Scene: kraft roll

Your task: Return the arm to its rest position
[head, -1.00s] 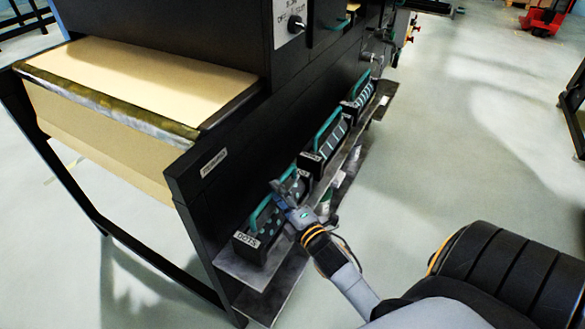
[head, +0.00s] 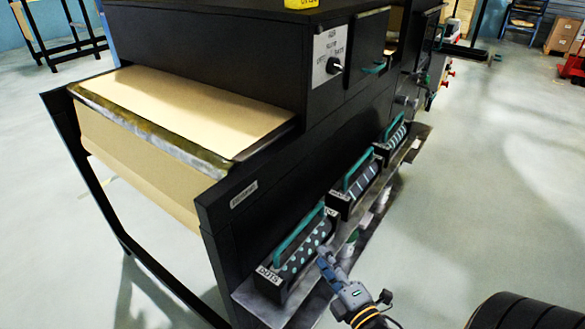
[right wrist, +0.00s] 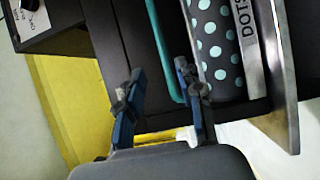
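My right gripper (head: 328,262) is at the lower middle of the head view, just right of the black DOTS cartridge (head: 309,254) with pale dots. In the right wrist view its two fingers (right wrist: 160,72) stand apart with nothing held between them. The dotted roller (right wrist: 214,45) and the teal handle (right wrist: 163,50) show beyond the fingers there. In the head view the teal handle (head: 297,233) is clear of the gripper. The DOTS cartridge sits on the metal shelf (head: 262,306). My left gripper is not in view.
Two more teal-handled cartridges, one nearer (head: 353,192) and one farther (head: 392,143), sit along the shelf. The black machine (head: 270,188) with kraft paper (head: 190,98) fills the left and middle. The floor (head: 480,200) on the right is open.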

